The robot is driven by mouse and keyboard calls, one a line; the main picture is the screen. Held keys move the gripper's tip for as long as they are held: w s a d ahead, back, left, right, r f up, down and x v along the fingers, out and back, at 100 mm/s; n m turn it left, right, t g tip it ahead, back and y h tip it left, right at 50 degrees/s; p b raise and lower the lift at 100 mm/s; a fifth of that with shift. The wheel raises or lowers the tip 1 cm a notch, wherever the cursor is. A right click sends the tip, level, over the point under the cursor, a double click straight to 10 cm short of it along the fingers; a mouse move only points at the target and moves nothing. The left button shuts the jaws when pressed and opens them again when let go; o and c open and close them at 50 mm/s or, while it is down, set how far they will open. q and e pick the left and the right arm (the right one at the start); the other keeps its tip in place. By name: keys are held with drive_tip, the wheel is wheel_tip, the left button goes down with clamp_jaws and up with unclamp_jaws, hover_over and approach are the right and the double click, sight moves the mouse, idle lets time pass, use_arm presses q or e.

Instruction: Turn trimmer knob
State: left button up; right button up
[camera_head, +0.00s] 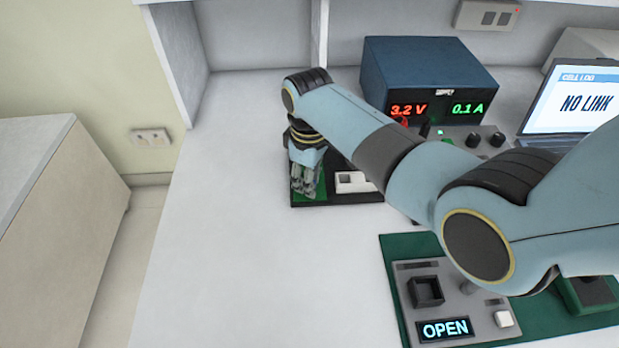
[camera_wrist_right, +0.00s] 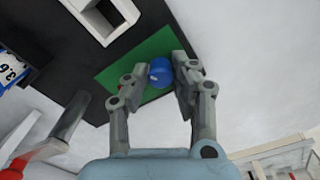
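The trimmer knob (camera_wrist_right: 160,72) is a small blue round knob with a short white mark, on a green board in the right wrist view. My right gripper (camera_head: 307,190) points down over the green board (camera_head: 298,196) in the head view, where the knob itself is hidden. In the right wrist view, the fingers of my right gripper (camera_wrist_right: 161,69) stand on either side of the knob, their tips very close to it. I cannot tell whether they press on it or only surround it. My left gripper is in neither view.
The board lies on a black mat beside a white square socket (camera_head: 352,183). A blue power supply (camera_head: 425,75) reads 3.2 V and 0.1 A. The laptop (camera_head: 575,100) reads "NO LINK". A grey fixture (camera_head: 445,318) reads "OPEN". The left worktop is clear. My right arm crosses the bench.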

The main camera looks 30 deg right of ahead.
clamp_jaws()
drive_tip(key=shift+r+n+p, duration=0.25)
drive_tip(key=shift+n+p, duration=0.35)
drive_tip(key=shift+p, duration=0.3)
drive_tip(key=shift+f+n+p, duration=0.15)
drive_tip(key=shift+n+p, duration=0.25)
drive_tip(key=shift+n, duration=0.2)
drive_tip(key=shift+f, duration=0.1)
drive_tip(key=o, duration=0.6)
unclamp_jaws()
wheel_tip(320, 180, up, 12)
